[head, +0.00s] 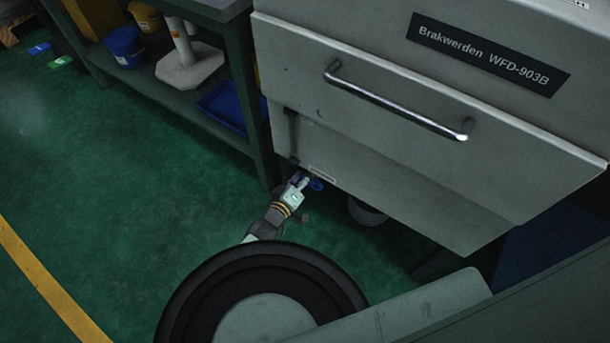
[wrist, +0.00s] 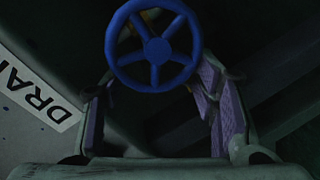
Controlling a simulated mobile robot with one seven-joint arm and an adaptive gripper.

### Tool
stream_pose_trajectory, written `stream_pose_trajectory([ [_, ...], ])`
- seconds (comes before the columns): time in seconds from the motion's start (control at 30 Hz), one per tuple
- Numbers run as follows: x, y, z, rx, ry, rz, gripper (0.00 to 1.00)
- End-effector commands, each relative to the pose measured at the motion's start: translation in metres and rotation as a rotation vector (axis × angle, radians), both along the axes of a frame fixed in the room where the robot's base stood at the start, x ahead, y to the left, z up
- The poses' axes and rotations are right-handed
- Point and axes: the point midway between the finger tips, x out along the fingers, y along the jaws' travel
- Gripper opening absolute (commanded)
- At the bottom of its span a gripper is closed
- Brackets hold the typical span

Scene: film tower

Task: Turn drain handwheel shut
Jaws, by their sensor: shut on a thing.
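The drain handwheel (wrist: 153,47) is a blue five-spoked wheel at the top middle of the wrist view. In the head view a bit of its blue rim (head: 316,185) shows under the lower edge of the grey cabinet, beside my gripper (head: 299,180). In the wrist view my gripper (wrist: 157,76) has one purple-padded finger on each side of the wheel, and it is shut on the wheel. The exact contact with the rim is dark and hard to see. A white label reading "DRAI" (wrist: 40,90) is at the left, cut off by the picture edge.
The grey cabinet (head: 400,150) with a bar handle (head: 395,102) overhangs my gripper. A bucket (head: 367,212) stands under it, to the right. A shelf bench (head: 190,90) with blue containers is to the left. Green floor (head: 110,190) is open at left.

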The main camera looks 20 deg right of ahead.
Motion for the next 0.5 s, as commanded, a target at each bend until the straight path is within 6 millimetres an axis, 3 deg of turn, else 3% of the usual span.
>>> stream_pose_trajectory([
  [0.03, -0.0043, -0.0075, 0.0046, -0.012, -0.006, -0.013, 0.26],
  [0.4, -0.0063, -0.0098, 0.0035, -0.010, -0.006, -0.017, 0.26],
  [0.43, -0.0063, -0.0098, 0.0035, -0.011, -0.006, -0.018, 0.55],
  [0.5, -0.0060, -0.0098, 0.0038, -0.011, -0.007, -0.017, 0.59],
])
